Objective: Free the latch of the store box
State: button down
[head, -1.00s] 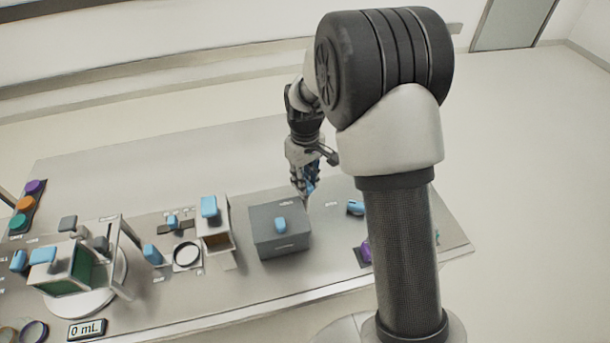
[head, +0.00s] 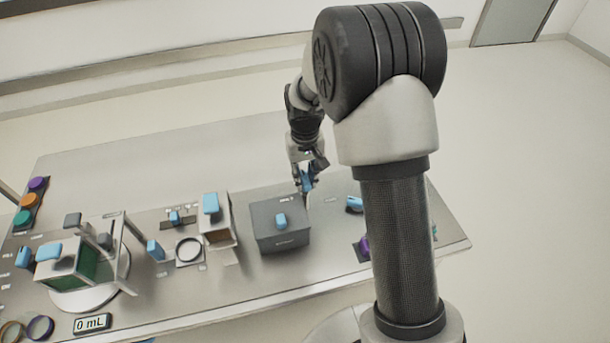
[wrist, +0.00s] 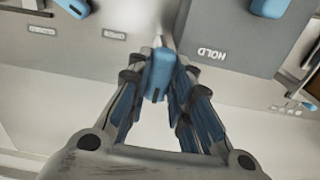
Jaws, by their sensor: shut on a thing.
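The store box appears to be the grey box (head: 264,238) right of centre on the table, with a blue handle (head: 280,219) on its lid. My gripper (head: 306,181) is at the box's far right corner. Its fingers are shut on a blue latch grip (wrist: 157,74), which stands between the fingertips in the wrist view. The lower part of the latch is hard to make out.
A pale open-fronted box (head: 215,228) with a blue handle stands left of the grey box. Farther left are a round dish (head: 189,251) and a glass-sided case (head: 66,268). A blue piece (head: 354,204) lies to the right, near my arm. The table behind is clear.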

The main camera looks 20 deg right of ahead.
aim_at(305, 179)
jog(key=c, duration=1.4)
grip_release()
jog(key=shift+c, duration=0.2)
notch_tip(305, 179, up, 12)
jog(key=s+r+t, duration=0.1)
jog(key=s+r, duration=0.6)
jog(key=s+r+t+b, duration=0.1)
jog(key=s+t+b, duration=0.1)
jog(key=s, duration=1.9)
jog(key=shift+a+r+t, duration=0.15)
jog(key=shift+r+t, duration=0.05)
jog(key=shift+t, duration=0.6)
